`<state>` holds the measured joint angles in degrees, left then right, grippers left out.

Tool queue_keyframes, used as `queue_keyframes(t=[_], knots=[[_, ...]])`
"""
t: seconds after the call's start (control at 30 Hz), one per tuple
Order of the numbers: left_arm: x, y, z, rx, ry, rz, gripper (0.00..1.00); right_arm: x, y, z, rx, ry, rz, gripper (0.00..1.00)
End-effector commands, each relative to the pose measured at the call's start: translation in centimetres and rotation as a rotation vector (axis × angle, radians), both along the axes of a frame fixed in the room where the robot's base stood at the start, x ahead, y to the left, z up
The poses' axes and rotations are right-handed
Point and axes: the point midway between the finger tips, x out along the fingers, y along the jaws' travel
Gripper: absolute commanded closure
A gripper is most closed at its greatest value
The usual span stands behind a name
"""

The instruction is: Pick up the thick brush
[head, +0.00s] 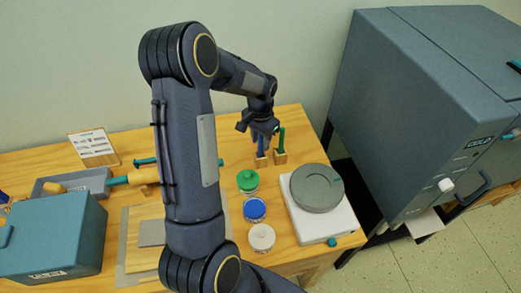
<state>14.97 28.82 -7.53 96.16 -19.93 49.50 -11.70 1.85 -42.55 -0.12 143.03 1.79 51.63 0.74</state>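Two upright brushes stand in small wooden blocks near the back right of the wooden table. One is a blue brush (261,146), the other a green brush (281,139). I cannot tell from their size which is the thick one. My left gripper (262,134) points down at the top of the blue brush and hides its upper end. Its fingers are small and dark, so I cannot tell whether they are open, shut or touching the brush. My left arm crosses the middle of the view and covers part of the table. My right gripper is not in view.
Jars with green (248,179), blue (254,208) and white (262,236) lids stand in front of the brushes. A round grey disc (317,187) sits on a white base (322,224) to the right. A large grey-blue cabinet (415,120) stands beyond the table's right edge.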

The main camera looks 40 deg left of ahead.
Motion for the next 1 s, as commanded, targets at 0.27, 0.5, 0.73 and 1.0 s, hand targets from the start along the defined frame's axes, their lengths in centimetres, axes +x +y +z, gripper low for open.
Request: queue_keyframes(t=[0.27,0.5,0.73,1.0], knots=[[0.0,0.0,0.0,0.000,-0.001,0.000,1.00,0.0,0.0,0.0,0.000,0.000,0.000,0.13],[0.0,0.0,0.1,0.000,-0.001,0.000,1.00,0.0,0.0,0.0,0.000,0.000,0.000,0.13],[0.1,0.0,2.5,0.002,-0.007,-0.001,1.00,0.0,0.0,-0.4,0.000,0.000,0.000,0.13],[0.1,0.0,7.9,0.001,-0.006,0.000,1.00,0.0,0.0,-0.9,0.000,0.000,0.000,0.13]])
